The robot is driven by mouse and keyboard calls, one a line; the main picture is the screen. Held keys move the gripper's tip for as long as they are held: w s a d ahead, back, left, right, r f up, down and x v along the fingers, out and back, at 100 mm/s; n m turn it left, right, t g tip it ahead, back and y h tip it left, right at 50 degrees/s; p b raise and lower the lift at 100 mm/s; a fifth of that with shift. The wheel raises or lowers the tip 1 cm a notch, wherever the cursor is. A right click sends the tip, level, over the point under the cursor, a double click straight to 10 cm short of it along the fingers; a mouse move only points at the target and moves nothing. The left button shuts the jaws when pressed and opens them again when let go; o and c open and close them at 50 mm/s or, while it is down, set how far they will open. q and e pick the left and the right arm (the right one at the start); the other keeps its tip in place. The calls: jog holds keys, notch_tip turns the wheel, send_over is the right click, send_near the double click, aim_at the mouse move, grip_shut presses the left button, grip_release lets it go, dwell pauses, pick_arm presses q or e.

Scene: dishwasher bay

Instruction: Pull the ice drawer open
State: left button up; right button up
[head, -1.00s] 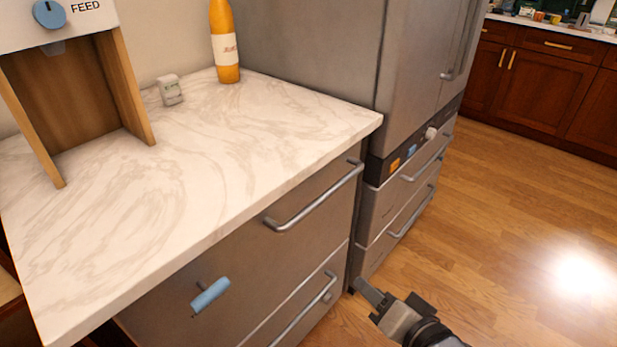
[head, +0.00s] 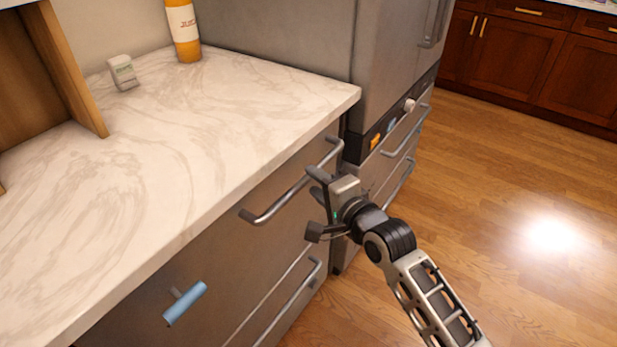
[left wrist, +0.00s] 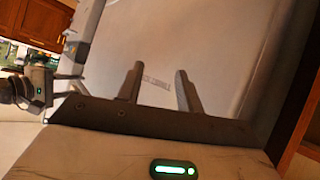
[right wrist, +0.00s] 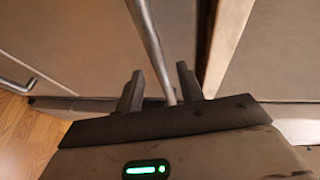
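A grey drawer front (head: 235,255) under the marble counter carries a long metal bar handle (head: 275,208) near its top; nothing legible marks it as the ice drawer. My right gripper (head: 316,203) is at this handle's right part. In the right wrist view its fingers (right wrist: 160,72) are apart, with the bar (right wrist: 153,40) running between them; contact is not clear. My left gripper is outside the head view. In the left wrist view its fingers (left wrist: 158,72) are apart and empty, facing a plain grey panel (left wrist: 215,45) with a small label.
A lower drawer handle (head: 290,302) and a blue handle (head: 185,303) are on the same unit. A steel fridge (head: 390,50) with drawer handles stands to the right. An orange bottle (head: 183,30) and small white device (head: 123,72) stand on the counter (head: 200,130). Wood floor (head: 500,200) at right is clear.

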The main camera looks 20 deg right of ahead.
aim_at(311, 179)
jog(key=shift+x, duration=1.8)
grip_shut()
